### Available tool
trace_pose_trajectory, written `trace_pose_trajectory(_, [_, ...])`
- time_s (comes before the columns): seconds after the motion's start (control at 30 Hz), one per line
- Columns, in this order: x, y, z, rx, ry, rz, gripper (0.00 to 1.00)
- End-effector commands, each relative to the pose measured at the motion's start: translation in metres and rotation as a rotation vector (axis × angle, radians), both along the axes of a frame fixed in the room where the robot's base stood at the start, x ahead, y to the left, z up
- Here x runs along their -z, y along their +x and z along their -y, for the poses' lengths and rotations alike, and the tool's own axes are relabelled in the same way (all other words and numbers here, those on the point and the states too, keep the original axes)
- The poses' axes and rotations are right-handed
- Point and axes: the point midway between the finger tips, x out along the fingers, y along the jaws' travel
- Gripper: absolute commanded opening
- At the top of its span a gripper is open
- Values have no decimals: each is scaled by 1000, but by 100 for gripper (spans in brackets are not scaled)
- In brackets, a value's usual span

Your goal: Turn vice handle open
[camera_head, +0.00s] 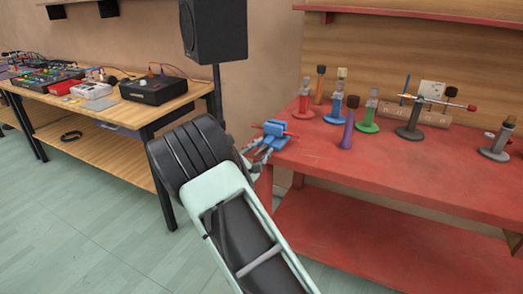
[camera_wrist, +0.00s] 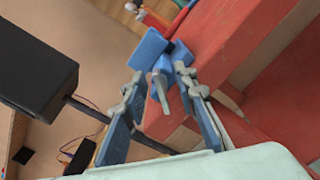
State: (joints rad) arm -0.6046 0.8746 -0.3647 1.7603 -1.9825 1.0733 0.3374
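A blue vice (camera_head: 276,134) is fixed at the left front corner of the red workbench (camera_head: 420,175). In the wrist view the vice (camera_wrist: 150,48) is ahead of my gripper. A grey-blue bar (camera_wrist: 158,92), seemingly the vice handle, sticks out from it towards the camera. My gripper (camera_wrist: 160,82) is open, its two fingers on either side of this bar with gaps visible. In the head view my gripper (camera_head: 258,148) is at the vice's near side, partly hidden by my arm. Contact with the vice cannot be told.
A black speaker (camera_head: 213,30) on a pole is behind my arm. A wooden table (camera_head: 150,112) with electronics is at left.

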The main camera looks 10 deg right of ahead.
Motion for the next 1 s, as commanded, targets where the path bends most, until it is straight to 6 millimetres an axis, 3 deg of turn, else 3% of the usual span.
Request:
trace_pose_trajectory(0.17, [0, 0, 0, 0, 0, 0, 24])
trace_pose_trajectory(0.4, [0, 0, 0, 0, 1, 1, 0])
trace_pose_trajectory(1.0, [-2, 0, -1, 0, -107, -79, 0])
